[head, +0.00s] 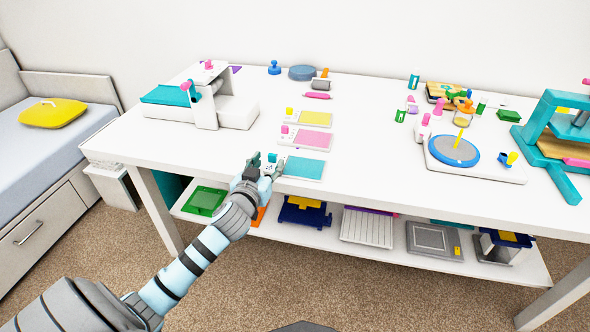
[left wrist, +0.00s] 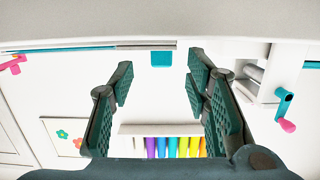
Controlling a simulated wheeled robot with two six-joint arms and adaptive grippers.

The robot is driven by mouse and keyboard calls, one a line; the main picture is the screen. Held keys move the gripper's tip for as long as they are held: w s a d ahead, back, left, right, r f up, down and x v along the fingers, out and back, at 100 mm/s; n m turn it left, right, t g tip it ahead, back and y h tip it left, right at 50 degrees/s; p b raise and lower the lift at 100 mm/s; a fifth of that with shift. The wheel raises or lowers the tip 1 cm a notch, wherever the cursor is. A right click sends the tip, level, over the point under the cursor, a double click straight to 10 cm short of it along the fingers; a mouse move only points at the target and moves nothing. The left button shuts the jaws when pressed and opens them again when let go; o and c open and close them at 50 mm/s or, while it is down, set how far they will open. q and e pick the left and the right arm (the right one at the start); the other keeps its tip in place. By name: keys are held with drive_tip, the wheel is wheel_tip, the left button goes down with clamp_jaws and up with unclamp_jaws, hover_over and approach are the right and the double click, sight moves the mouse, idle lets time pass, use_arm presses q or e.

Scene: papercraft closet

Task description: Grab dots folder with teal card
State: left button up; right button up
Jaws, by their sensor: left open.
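The white dots folder with the teal card (head: 304,168) lies flat near the table's front edge. Its left part is partly hidden by my left gripper. My left gripper (head: 263,164) is at the folder's left end, with its fingers apart. In the left wrist view, the open gripper (left wrist: 156,82) has a small teal block (left wrist: 162,58) ahead, between its fingertips and clear of both. This block looks like the folder's teal tab. My right gripper is out of view.
A folder with a pink card (head: 307,140) and one with a yellow card (head: 314,118) lie just behind. A white machine with a teal tray (head: 170,95) stands at the left. A lower shelf (head: 330,239) holds several items. The table to the folder's right is clear.

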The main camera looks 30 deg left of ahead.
sight(271, 155)
use_arm(q)
drive_tip(key=x, duration=0.2)
drive_tip(key=b+x, duration=0.1)
drive_tip(key=x, duration=0.1)
drive_tip(key=shift+w+a+r, duration=0.15)
drive_tip(key=shift+w+r, duration=0.05)
drive_tip(key=shift+w, duration=0.3)
drive_tip(key=shift+s, duration=0.1)
drive_tip(key=shift+c, duration=0.5)
clamp_jaws()
